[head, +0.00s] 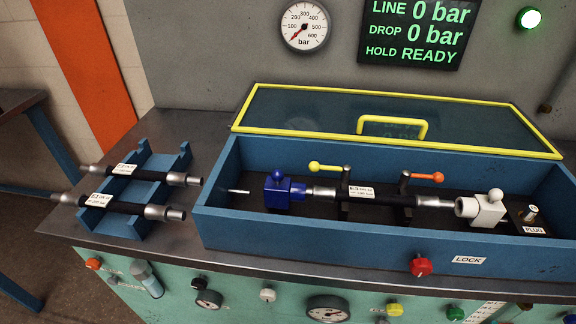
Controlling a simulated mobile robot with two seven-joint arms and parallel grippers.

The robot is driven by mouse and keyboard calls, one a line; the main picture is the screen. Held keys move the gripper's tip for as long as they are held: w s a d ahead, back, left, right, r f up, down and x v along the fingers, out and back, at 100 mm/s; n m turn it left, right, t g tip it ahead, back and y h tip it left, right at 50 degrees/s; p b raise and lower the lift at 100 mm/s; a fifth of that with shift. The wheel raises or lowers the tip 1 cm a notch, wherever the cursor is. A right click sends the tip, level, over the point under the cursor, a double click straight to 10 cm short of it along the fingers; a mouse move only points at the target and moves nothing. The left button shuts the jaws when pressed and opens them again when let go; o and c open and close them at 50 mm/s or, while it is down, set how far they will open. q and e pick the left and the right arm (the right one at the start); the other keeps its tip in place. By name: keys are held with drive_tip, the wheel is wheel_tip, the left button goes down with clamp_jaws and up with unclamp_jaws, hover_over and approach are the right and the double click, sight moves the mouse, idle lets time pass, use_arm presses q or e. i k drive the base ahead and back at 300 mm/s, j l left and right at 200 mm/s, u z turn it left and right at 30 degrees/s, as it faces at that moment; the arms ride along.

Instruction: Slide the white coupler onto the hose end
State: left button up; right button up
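The white coupler (483,209) sits at the right inside the blue test box. It has a round white knob on top and its open mouth faces left. The black hose (378,200) with a white label lies across the box in holders, and its right metal end (434,203) points at the coupler's mouth. A blue coupler (280,190) is at the hose's left metal end (322,191). Neither of my grippers is in view.
The box lid (395,128) with a yellow frame and handle stands open behind. Clamps with yellow (315,167) and orange (427,177) handles rise beside the hose. Two spare hoses (126,207) lie on a blue rack at left. A plug fitting (529,215) stands right of the white coupler.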

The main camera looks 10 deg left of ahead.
sight(484, 211)
drive_tip(key=z, duration=1.25)
